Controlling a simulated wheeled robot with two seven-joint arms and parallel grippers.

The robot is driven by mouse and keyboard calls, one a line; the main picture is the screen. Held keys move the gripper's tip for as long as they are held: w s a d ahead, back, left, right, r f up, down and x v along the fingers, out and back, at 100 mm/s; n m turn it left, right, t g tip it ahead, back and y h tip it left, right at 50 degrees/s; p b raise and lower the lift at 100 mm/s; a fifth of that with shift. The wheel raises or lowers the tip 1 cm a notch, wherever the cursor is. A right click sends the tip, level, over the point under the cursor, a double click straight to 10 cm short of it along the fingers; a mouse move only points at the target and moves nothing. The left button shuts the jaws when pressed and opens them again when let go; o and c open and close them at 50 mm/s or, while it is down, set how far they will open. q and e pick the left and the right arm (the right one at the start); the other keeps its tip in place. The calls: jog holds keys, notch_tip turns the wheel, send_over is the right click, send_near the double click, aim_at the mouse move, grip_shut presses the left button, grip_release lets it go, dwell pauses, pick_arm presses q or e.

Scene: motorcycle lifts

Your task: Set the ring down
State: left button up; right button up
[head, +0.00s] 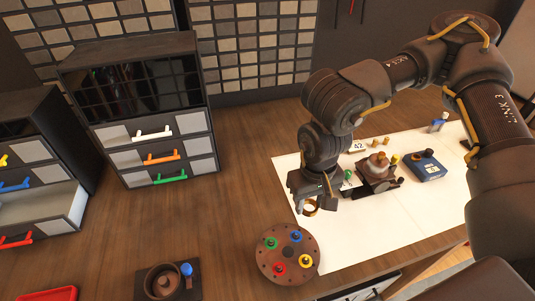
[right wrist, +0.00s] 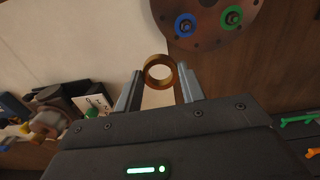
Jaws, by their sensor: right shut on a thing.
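A brass-coloured ring (head: 305,207) is between the fingers of my right gripper (head: 316,206) in the head view. In the right wrist view the ring (right wrist: 160,84) sits at the tips of the two grey fingers (right wrist: 160,87), its round opening facing the camera. My right gripper is shut on it. The ring shows over the left part of the white sheet (head: 350,232); I cannot tell whether it touches the sheet. My left gripper is not in view.
A round brown plate (head: 291,272) with coloured rings lies just in front of the gripper. A dark fixture (head: 376,183) and a blue box (head: 425,167) stand to the right on the sheet. Drawer cabinets (head: 150,133) stand at left; the wooden top between is clear.

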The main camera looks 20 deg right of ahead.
pick_arm(q)
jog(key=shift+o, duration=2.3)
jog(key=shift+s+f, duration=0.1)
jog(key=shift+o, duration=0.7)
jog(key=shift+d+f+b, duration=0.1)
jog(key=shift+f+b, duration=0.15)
jog(key=shift+b, duration=0.15)
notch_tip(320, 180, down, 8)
jog(key=b, duration=0.7)
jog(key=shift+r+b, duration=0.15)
jog(key=shift+b, duration=0.15)
pick_arm(e)
jog(key=w+r+n, duration=0.1)
jog(key=w+n, duration=0.2)
jog(key=n, duration=0.8)
jog(key=w+r+n, duration=0.2)
jog(key=w+n, duration=0.2)
jog(key=n, duration=0.8)
jog(key=w+d+r+n, duration=0.1)
jog(key=w+n, duration=0.3)
jog(key=n, duration=0.8)
jog(key=shift+r, duration=0.5)
